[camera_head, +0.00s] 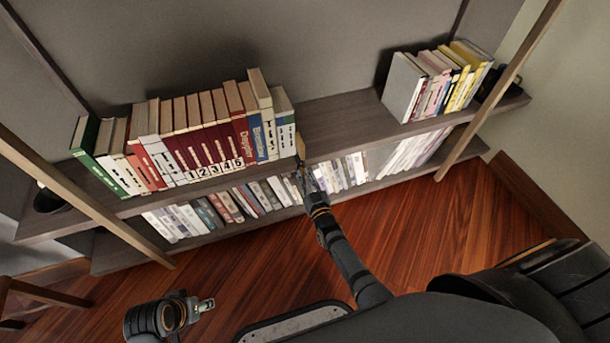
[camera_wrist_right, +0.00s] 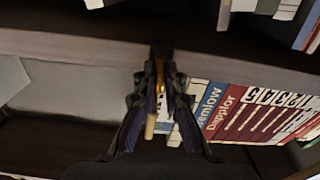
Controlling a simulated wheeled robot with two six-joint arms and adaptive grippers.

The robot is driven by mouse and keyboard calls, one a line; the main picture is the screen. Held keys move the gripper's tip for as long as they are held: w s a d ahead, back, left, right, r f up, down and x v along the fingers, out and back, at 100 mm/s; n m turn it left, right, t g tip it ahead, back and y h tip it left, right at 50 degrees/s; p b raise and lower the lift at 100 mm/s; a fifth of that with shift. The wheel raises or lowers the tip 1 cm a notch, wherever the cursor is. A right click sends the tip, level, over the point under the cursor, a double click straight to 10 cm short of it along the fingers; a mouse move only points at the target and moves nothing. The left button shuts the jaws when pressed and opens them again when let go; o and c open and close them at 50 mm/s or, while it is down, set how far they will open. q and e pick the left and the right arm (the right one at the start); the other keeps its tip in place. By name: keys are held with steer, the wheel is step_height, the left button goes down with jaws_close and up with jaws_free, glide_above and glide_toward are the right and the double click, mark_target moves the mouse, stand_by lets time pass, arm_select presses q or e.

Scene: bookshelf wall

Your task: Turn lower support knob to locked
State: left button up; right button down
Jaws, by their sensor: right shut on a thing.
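My right gripper (camera_head: 301,172) reaches to the front edge of the upper shelf, just right of the row of numbered books. In the right wrist view its two fingers (camera_wrist_right: 160,82) are closed around a small gold-orange piece, which looks like the support knob (camera_wrist_right: 160,70). A dark mount sits behind it at the shelf edge. The fingers hide most of the knob, so its angle and any lock marking cannot be read. A small tan piece (camera_head: 300,147) shows just above the fingers. My left gripper (camera_head: 206,305) hangs low over the floor, away from the shelves; its jaw opening is unclear.
The upper shelf (camera_head: 335,128) has a bare stretch between the numbered books (camera_head: 205,150) and the right-hand books (camera_head: 420,90). The lower shelf (camera_head: 215,235) is lined with books. Slanted wooden posts (camera_head: 505,80) stand at both sides. The wooden floor (camera_head: 420,220) in front is clear.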

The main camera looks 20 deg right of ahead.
arm_select(q)
steer(key=shift+s+a+r, duration=0.1)
steer(key=shift+r, duration=0.1)
arm_select(e)
steer(key=shift+m, duration=0.6)
arm_select(q)
steer(key=shift+r, duration=0.1)
arm_select(e)
steer(key=shift+w+r, duration=0.1)
steer(key=c, duration=1.4)
jaws_free()
steer(key=shift+c, duration=0.2)
steer(key=s, duration=1.2)
steer(key=shift+d, duration=0.15)
